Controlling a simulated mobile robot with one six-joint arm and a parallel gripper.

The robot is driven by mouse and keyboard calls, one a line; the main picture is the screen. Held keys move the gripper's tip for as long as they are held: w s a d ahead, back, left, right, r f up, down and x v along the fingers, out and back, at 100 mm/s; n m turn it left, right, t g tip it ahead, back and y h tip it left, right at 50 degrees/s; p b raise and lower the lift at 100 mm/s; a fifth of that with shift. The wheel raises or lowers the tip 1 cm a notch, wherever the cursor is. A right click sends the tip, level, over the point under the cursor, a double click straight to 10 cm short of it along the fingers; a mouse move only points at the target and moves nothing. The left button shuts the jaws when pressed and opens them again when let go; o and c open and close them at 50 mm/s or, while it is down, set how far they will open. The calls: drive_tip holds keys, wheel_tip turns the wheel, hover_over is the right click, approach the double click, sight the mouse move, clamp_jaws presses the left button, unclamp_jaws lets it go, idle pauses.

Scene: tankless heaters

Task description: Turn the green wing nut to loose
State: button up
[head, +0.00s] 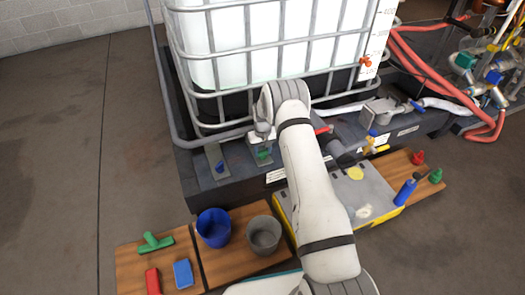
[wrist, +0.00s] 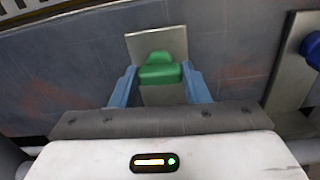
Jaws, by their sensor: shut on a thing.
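The green wing nut (wrist: 160,70) sits on a grey metal plate (wrist: 143,45) on the dark base under the tank. In the wrist view my gripper (wrist: 161,76) has its two blue fingers on either side of the wing nut, shut on it. In the head view the green wing nut (head: 264,154) shows small beside my arm's wrist, and my gripper (head: 262,146) is partly hidden there. The wing nut's stud and the inner finger faces are hidden.
A blue knob on another plate stands to the left (head: 219,166); in the wrist view a blue knob (wrist: 312,48) is at the right edge. The caged white tank (head: 260,45) rises behind. Blue (head: 213,228) and grey (head: 263,236) buckets stand in front on wooden boards.

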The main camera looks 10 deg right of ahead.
sight(263, 151)
drive_tip(key=n, duration=0.7)
idle(0.6)
drive_tip(key=o, duration=1)
drive_tip(key=shift+r, duration=0.1)
wheel_tip(263, 151, up, 8)
drive_tip(key=p, duration=0.2)
drive_tip(key=shift+f+p, duration=0.2)
drive_tip(key=shift+p, duration=0.2)
drive_tip(key=shift+r, duration=0.1)
